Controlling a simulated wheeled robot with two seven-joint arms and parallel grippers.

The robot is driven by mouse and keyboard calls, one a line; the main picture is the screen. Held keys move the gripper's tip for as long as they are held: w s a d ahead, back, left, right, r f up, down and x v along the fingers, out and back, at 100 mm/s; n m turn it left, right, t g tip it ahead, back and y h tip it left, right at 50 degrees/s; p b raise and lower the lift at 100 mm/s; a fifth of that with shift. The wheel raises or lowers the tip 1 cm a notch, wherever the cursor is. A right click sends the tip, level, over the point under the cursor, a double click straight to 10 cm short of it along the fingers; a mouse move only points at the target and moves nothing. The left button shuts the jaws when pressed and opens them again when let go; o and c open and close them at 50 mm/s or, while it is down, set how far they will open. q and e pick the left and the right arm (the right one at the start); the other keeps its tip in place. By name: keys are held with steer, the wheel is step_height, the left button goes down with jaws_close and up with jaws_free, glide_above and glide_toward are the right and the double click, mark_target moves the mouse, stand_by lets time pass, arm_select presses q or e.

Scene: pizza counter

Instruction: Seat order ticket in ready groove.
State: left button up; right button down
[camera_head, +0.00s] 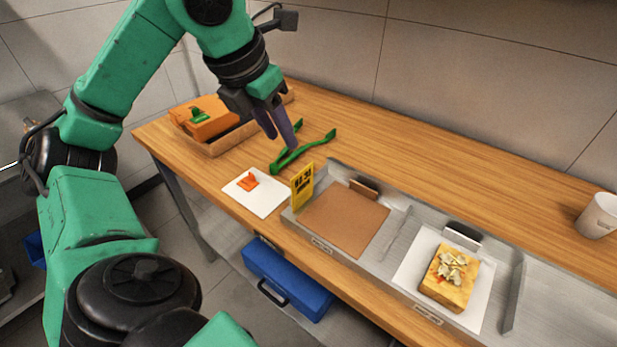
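A yellow order ticket (302,186) with black print stands upright at the left end of the metal counter tray, beside a brown board (343,219). A small brown holder (364,188) stands behind the board. A dark and white holder (463,234) stands behind the pizza slice farther right. I cannot tell which one has the ready groove. My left gripper (281,138) points down above the green tongs (302,151), behind the ticket and apart from it. I see nothing held in it, but its finger gap is unclear. My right gripper is not in view.
A topped pizza slice (448,279) lies on white paper (409,262) in the right bay. A white card (257,194) with an orange piece lies left of the ticket. An orange box in a wooden tray (223,143) sits at the back left. A cup (598,216) stands far right.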

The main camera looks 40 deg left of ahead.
arm_select(q)
steer(key=b, duration=0.2)
glide_toward(302, 171)
steer(key=x, duration=0.3)
steer(key=shift+s+a, duration=0.1)
steer(key=shift+s, duration=0.15)
steer(key=b+x, duration=0.2)
steer(key=x, duration=0.6)
steer(key=shift+b, duration=0.3)
steer(key=shift+w+f, duration=0.2)
jaws_close()
